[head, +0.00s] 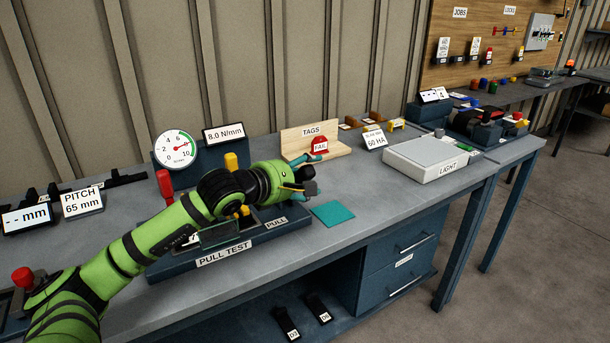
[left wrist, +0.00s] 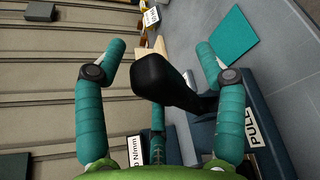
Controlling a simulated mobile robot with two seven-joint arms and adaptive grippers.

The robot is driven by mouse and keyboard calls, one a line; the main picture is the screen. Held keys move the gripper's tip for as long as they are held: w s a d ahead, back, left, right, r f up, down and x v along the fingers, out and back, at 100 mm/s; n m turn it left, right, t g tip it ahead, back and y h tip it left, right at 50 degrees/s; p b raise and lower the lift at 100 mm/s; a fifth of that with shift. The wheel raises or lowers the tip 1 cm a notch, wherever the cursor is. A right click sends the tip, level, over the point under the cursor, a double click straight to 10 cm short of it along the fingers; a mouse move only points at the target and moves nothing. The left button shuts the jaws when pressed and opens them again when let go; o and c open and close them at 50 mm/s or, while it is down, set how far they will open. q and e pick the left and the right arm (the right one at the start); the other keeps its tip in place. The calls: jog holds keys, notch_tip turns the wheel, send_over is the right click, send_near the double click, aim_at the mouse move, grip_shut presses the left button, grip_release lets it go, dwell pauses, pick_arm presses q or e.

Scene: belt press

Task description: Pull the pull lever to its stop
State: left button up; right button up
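The pull test fixture (head: 263,236) is a dark blue base on the bench, labelled PULL TEST, with a PULL label at its right end. The pull lever (left wrist: 165,80) shows in the left wrist view as a black rounded knob on a dark stem beside the PULL label. My left gripper (head: 313,172) is over the right end of the fixture. Its teal fingers are open, spread on both sides of the knob, with gaps visible in the left wrist view. In the head view my gripper and arm hide much of the lever and fixture. My right gripper is out of view.
A dial gauge (head: 175,149) and an 8.0 N/mm display (head: 224,134) stand behind the fixture. A wooden TAGS holder (head: 296,143) is close behind my gripper. A teal square (head: 333,213) lies to the right, with clear bench before the LIGHT box (head: 432,158).

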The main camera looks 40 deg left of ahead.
pick_arm(q)
jog(key=shift+d+f, duration=0.1)
jog(key=shift+f, duration=0.1)
jog(key=shift+v, duration=0.85)
jog(key=v, duration=1)
jog(key=shift+r, duration=0.35)
jog(key=shift+s+f, duration=0.1)
jog(key=shift+s, duration=0.05)
